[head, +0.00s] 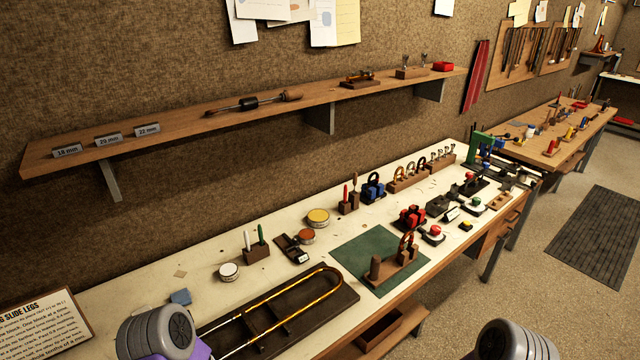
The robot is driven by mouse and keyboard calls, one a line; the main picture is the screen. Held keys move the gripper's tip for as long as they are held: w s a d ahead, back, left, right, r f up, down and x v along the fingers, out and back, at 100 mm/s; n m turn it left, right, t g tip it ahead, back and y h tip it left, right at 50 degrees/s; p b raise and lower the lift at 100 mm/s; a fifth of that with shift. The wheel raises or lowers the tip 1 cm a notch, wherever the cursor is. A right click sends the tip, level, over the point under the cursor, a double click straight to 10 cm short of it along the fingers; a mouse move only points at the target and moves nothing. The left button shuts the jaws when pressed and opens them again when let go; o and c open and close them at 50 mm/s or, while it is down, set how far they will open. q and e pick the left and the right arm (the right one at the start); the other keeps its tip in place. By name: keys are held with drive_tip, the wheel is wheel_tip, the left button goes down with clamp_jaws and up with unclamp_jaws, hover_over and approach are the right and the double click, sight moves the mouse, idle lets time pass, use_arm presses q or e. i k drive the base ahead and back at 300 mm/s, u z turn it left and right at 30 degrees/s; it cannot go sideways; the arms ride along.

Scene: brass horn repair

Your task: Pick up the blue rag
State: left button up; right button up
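A small folded blue cloth, which looks like the blue rag (181,297), lies flat on the white workbench (120,297) at the lower left of the head view. It is left of the brass slide on its dark board. A grey link of my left arm shows at the bottom left, just below and left of the rag in the picture. A grey link of my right arm shows at the bottom right edge. Neither gripper's fingers can be seen. Nothing is seen touching the rag.
A brass slide (335,283) lies on a dark board (345,299) right of the rag. A round white tin (229,272) stands beyond it. A printed sign (40,322) stands at the far left. A wooden shelf (200,122) runs along the wall above. Bench around the rag is mostly bare.

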sight(183, 297)
drive_tip(key=u, duration=1.25)
